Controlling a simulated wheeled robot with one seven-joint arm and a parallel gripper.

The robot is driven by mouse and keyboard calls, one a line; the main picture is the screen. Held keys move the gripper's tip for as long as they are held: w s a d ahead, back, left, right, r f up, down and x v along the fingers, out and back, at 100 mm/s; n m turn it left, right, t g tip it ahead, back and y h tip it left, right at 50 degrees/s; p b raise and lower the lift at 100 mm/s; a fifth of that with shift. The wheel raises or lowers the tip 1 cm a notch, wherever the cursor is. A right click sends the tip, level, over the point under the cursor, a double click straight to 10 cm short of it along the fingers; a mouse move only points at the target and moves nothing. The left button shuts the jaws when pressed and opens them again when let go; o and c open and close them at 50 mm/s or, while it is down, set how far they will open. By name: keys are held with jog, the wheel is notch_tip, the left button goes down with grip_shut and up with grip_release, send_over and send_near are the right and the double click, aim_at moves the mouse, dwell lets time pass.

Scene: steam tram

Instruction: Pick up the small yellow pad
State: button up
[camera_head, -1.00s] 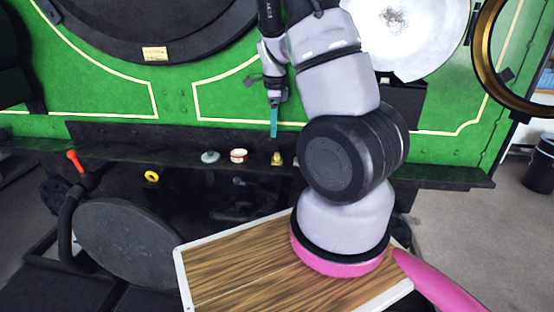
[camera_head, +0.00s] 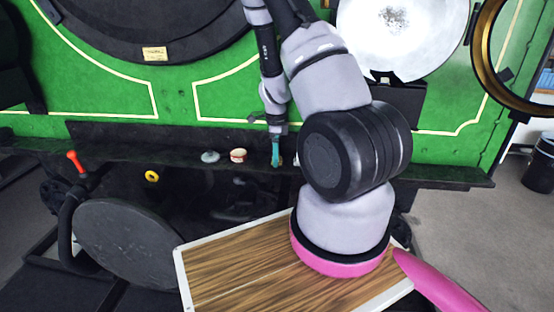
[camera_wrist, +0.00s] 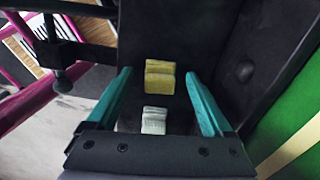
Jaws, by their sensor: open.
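The small yellow pad (camera_wrist: 159,77) shows in the wrist view on the dark ledge, as a ribbed yellow block. My gripper (camera_wrist: 158,72) is open, with one teal finger on each side of the pad and gaps showing between pad and fingers. I cannot tell whether the fingertips are level with it. In the head view my gripper (camera_head: 276,152) points down at the ledge and hides most or all of the pad.
A small whitish block (camera_wrist: 154,121) lies close to the pad in the wrist view. A red-and-white round piece (camera_head: 238,155) and a grey knob (camera_head: 210,156) sit to the left on the ledge (camera_head: 340,170). The green panel (camera_head: 225,100) rises behind it.

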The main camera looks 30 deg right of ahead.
jog(key=shift+f, duration=0.1)
jog(key=shift+c, duration=0.3)
grip_shut()
notch_tip(320, 180, up, 10)
jog(key=shift+r, duration=0.1)
dwell(0.3)
